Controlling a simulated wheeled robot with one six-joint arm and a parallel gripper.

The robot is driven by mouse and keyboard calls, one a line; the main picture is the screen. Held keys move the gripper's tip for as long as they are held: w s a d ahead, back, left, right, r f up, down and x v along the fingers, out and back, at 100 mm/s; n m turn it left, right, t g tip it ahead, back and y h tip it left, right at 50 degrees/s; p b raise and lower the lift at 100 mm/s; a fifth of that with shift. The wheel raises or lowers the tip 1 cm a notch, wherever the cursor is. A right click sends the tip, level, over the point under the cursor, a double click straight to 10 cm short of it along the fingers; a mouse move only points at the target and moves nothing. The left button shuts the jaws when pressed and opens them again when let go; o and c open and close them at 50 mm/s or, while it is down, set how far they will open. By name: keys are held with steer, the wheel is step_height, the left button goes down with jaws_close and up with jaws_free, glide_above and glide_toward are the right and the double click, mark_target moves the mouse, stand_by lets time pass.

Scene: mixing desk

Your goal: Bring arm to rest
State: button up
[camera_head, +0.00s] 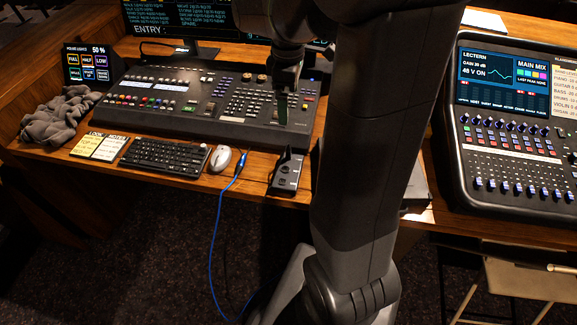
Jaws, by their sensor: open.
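My arm (375,120) rises through the middle of the camera_head view, from its base joint at the bottom to beyond the top edge. Its far end bends over to the left, and my gripper (284,105) hangs pointing down over the right part of the lighting console (170,110). The gripper is open, seen nearly edge-on, and nothing shows between its fingers. I cannot tell how far the fingertips are above the console. The arm hides part of the desk behind it.
A keyboard (165,157), mouse (220,158), small black device (287,172) and note cards (100,146) lie along the front desk edge. A blue cable (212,250) hangs to the floor. A grey cloth (60,118) lies left, an audio mixer (515,140) right, a chair (520,280) below it.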

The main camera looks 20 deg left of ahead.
step_height(320, 180, up, 6)
steer(key=p, duration=0.4)
steer(key=shift+f, duration=0.1)
steer(key=shift+f, duration=0.15)
step_height(320, 180, down, 8)
steer(key=b, duration=0.6)
steer(key=shift+r+b, duration=0.2)
steer(key=shift+b, duration=0.15)
steer(key=shift+f, duration=0.1)
